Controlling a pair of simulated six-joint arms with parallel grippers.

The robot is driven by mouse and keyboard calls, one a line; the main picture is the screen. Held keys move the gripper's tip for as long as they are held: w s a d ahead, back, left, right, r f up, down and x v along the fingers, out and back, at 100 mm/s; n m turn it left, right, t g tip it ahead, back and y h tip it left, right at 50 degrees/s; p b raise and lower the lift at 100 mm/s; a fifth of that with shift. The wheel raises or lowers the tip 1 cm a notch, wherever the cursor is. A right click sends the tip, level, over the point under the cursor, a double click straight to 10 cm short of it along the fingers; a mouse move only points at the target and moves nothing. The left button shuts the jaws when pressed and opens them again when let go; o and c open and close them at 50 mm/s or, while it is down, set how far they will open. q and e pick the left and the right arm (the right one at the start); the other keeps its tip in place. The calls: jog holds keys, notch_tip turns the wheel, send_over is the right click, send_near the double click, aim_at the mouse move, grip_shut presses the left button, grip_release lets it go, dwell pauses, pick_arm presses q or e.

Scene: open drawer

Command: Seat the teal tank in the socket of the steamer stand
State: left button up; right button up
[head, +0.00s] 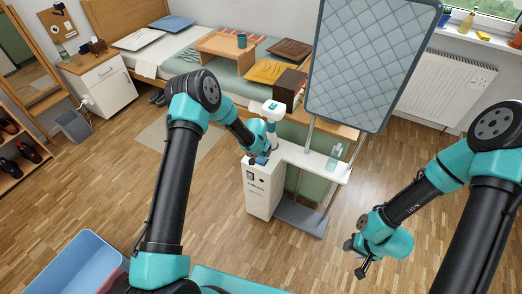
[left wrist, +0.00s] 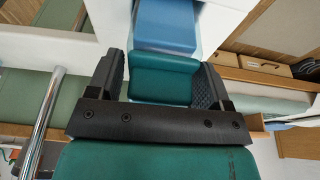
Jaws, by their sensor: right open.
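The steamer stand has a white body (head: 258,188), a white shelf and a tall quilted grey board (head: 372,60). My left gripper (head: 269,150) is low over the top of the white body, and its fingers are largely hidden in the head view. In the left wrist view, a teal block, seemingly the teal tank (left wrist: 163,82), fills the space between the two fingers of that gripper. A blue piece (left wrist: 166,24) lies just beyond it against white. The socket cannot be made out clearly. My right gripper (head: 358,258) is open and empty, above the floor at the right.
A clear bottle (head: 334,158) stands on the white shelf right of the body. A bed with a wooden tray (head: 226,46) and folded cloths is behind. A blue bin (head: 85,262) is at the lower left. Floor around the stand's front is clear.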

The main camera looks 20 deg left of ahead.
aim_at(258, 164)
pick_arm(q)
jog(key=o, duration=0.3)
jog(key=shift+r, duration=0.15)
jog(key=v, duration=1.2)
jog(key=shift+s, duration=0.15)
jog(key=s+f+n+h, duration=0.1)
jog(key=s+f, duration=0.2)
jog(key=s, duration=0.8)
jog(key=s+a+f+n+g+h, duration=0.1)
jog(key=s+f, duration=0.2)
jog(key=s, duration=0.8)
jog(key=s+f+n+g+h, duration=0.1)
jog(key=s+f+n, duration=0.1)
jog(key=s, duration=0.8)
jog(key=shift+s+a+f, duration=0.15)
jog(key=shift+s+f, duration=0.25)
jog(key=shift+f, duration=0.4)
